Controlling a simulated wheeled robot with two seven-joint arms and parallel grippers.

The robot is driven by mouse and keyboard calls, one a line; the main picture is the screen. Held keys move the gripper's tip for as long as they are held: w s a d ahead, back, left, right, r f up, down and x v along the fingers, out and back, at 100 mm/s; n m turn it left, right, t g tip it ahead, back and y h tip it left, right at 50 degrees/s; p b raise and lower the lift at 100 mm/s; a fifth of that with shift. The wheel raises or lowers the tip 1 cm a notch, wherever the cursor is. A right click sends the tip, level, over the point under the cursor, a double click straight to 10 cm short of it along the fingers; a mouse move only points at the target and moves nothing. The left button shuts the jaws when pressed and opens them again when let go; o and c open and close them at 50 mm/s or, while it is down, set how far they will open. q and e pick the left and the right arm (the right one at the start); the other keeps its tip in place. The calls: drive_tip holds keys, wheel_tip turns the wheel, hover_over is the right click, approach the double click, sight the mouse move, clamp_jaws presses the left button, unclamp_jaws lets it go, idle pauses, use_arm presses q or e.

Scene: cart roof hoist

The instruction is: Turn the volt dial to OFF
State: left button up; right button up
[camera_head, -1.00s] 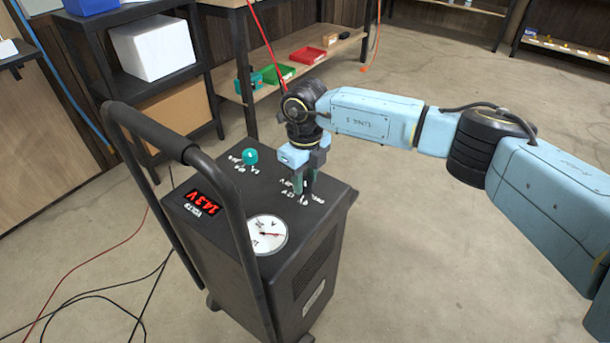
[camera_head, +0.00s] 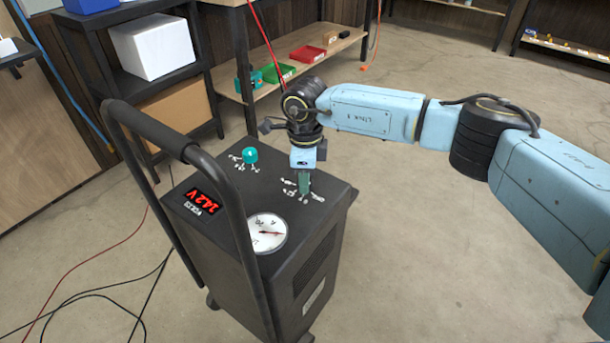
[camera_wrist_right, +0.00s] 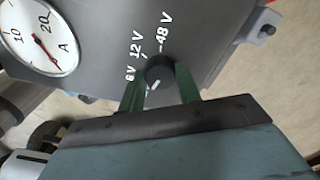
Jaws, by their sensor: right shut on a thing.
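The volt dial (camera_wrist_right: 160,70) is a dark round knob on top of the black charger cart (camera_head: 218,238). In the head view the fingers hide the dial. My left gripper is not in view.
A teal knob (camera_head: 250,156) stands farther back on the cart top. The cart's push handle (camera_head: 150,130) rises at the left. Cables lie on the floor at left.

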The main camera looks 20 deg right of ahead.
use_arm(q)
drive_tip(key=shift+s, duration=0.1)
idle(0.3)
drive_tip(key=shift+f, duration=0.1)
use_arm(e)
drive_tip(key=o, duration=1)
drive_tip(key=shift+c, duration=0.2)
drive_tip(key=shift+r, duration=0.3)
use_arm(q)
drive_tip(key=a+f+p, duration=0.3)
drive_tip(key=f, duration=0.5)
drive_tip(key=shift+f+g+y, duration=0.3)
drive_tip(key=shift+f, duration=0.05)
use_arm(e)
wheel_tip(320, 180, up, 13)
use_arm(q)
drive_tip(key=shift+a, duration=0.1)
use_arm(e)
drive_tip(key=shift+f, duration=0.1)
